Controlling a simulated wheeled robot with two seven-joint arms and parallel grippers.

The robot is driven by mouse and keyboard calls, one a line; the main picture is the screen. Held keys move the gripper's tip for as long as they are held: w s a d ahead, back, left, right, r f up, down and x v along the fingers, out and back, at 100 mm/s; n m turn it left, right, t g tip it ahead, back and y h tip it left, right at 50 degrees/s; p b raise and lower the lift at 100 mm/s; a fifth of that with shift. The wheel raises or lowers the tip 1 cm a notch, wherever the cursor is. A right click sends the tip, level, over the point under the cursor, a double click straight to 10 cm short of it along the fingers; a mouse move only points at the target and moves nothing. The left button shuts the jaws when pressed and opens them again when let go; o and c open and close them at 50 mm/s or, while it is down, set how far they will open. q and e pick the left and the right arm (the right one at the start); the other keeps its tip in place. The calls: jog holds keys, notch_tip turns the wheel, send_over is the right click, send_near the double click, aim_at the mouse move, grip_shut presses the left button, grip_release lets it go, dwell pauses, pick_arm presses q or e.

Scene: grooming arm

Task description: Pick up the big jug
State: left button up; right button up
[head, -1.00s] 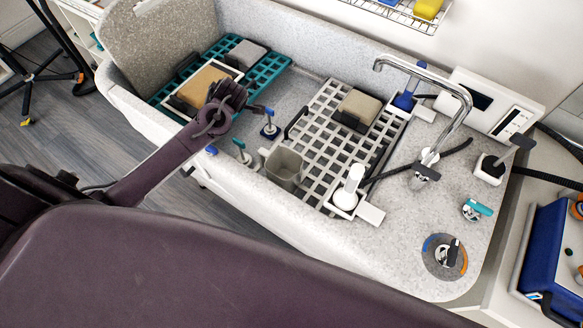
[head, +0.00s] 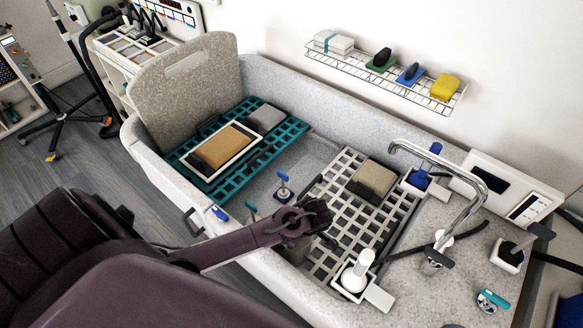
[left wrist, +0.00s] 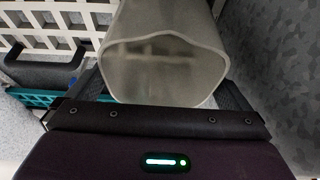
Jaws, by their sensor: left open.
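The big jug, a grey-green open-topped vessel (left wrist: 165,70), fills the upper middle of the left wrist view, its mouth facing the camera. In the head view my left arm covers most of it, with a part showing just below the gripper (head: 294,250). My left gripper (head: 324,222) is open above the tub. In the left wrist view its two fingers lie on either side of the jug. I cannot tell whether they touch it. My right gripper is not in view.
A white grate (head: 345,200) lies in the tub with a tan block (head: 372,181) on it. A white bottle (head: 357,270) and the curved tap (head: 470,190) stand to the right. A teal rack (head: 285,137) is at the left. Small blue and teal fittings stand near the arm.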

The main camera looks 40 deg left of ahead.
pick_arm(q)
jog(key=shift+a+f, duration=0.25)
jog(key=shift+f, duration=0.25)
jog(key=c, duration=1.2)
jog(key=shift+c, duration=0.6)
jog(key=shift+r, duration=0.15)
